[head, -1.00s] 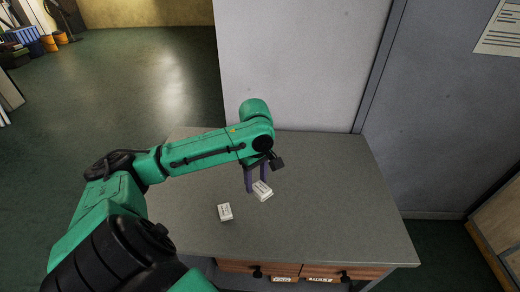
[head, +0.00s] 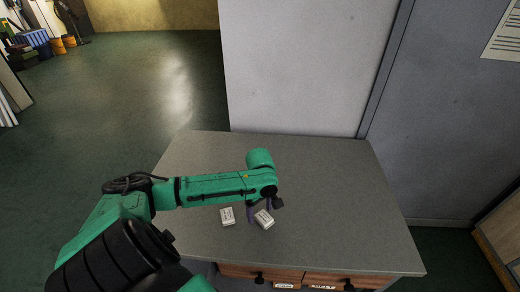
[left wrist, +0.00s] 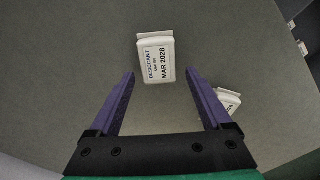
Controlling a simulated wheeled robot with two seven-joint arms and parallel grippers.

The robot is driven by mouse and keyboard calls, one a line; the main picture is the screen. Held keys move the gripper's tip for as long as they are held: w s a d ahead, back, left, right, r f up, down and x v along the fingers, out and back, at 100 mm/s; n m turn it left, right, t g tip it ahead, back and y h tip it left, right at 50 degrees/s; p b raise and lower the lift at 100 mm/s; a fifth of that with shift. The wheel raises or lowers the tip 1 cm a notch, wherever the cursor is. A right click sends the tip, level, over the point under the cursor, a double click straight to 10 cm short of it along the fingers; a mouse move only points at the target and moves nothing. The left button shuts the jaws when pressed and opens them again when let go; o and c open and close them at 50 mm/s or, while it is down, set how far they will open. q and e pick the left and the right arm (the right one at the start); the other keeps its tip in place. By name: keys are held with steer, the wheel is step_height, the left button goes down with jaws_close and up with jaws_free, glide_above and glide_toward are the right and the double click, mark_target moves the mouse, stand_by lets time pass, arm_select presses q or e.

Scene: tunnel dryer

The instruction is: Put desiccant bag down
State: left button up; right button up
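A white desiccant bag (head: 264,219) is on the grey table, at the fingertips of my left gripper (head: 258,207). In the left wrist view this bag (left wrist: 156,58) shows a label reading "DESICCANT", "MAR 2028". Its near end is between the tips of the purple fingers (left wrist: 160,75), with a gap on each side, so the gripper is open. A second white bag (head: 227,216) lies to the left on the table. In the left wrist view the second bag (left wrist: 228,102) is partly hidden behind the right finger. My right gripper is not in view.
The grey table top (head: 340,190) is clear to the right and behind the bags. Wooden drawers (head: 320,278) with black knobs are under its front edge. A pale wall panel (head: 300,70) stands behind the table.

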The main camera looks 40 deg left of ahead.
mark_target(260, 214)
arm_select(q)
step_height(260, 214, up, 12)
steer(key=shift+r, duration=0.15)
stand_by(0.4)
steer(key=shift+d, duration=0.1)
stand_by(0.3)
